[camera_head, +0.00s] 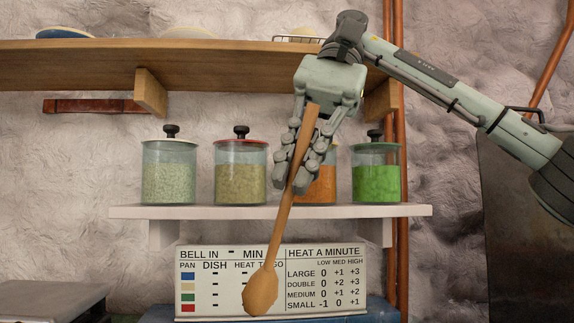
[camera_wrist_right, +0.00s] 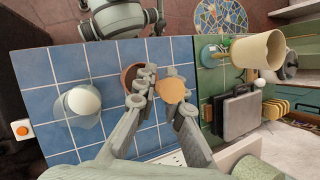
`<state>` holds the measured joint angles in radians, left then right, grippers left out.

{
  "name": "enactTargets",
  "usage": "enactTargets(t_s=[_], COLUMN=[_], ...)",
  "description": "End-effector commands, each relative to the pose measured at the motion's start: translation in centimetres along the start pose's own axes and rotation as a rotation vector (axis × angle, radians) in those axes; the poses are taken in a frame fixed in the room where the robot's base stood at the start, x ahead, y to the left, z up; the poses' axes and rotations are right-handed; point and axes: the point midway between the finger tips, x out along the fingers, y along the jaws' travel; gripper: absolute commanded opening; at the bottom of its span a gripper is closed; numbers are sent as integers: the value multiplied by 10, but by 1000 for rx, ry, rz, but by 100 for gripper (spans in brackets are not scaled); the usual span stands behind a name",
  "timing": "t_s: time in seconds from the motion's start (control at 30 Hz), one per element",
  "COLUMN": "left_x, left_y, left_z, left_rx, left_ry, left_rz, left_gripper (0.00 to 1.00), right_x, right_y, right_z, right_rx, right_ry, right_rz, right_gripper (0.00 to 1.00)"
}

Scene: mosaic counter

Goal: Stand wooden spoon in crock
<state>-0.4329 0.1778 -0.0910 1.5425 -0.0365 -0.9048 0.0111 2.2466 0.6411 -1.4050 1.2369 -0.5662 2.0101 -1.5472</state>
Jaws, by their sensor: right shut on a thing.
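My right gripper (camera_head: 298,183) is shut on the wooden spoon (camera_head: 277,238) in the head view. The spoon hangs in the air, tilted, with its bowl down and to the left and its handle end up between the fingers. In the right wrist view the spoon's bowl (camera_wrist_right: 172,90) shows beyond the fingers. A brown round-rimmed vessel (camera_wrist_right: 127,76) on the blue tiles there is partly hidden by a finger; it may be the crock, but I cannot tell. No crock shows in the head view. My left gripper is in neither view.
Behind the spoon, a white shelf (camera_head: 230,212) carries several lidded jars, with a wooden shelf (camera_head: 100,66) above. A lettered sign (camera_head: 335,255) stands below. The wrist view shows a white round object (camera_wrist_right: 83,99) on the tiles and a cream vessel (camera_wrist_right: 258,50) at right.

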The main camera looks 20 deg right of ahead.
Motion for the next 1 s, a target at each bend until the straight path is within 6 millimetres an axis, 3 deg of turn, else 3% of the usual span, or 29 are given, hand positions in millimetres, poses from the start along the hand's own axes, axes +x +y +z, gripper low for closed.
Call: enactTargets(t_s=[0.3, 0.57, 0.7, 0.77, 1.0], left_x=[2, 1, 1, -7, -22], left_y=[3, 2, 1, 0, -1], left_z=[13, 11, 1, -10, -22], left_rx=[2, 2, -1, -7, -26], left_ry=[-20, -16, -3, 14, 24], left_rz=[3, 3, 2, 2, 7], left_gripper=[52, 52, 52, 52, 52], right_x=[15, 30, 37, 38, 46], right_y=[20, 37, 43, 42, 42], right_z=[-6, -11, -13, -14, -19], right_rx=[-1, 1, 0, 0, 1], right_ry=[-3, -3, 1, 1, 0], right_rz=[-1, -1, -2, -2, -2], right_gripper=[0, 0, 0, 0, 0])
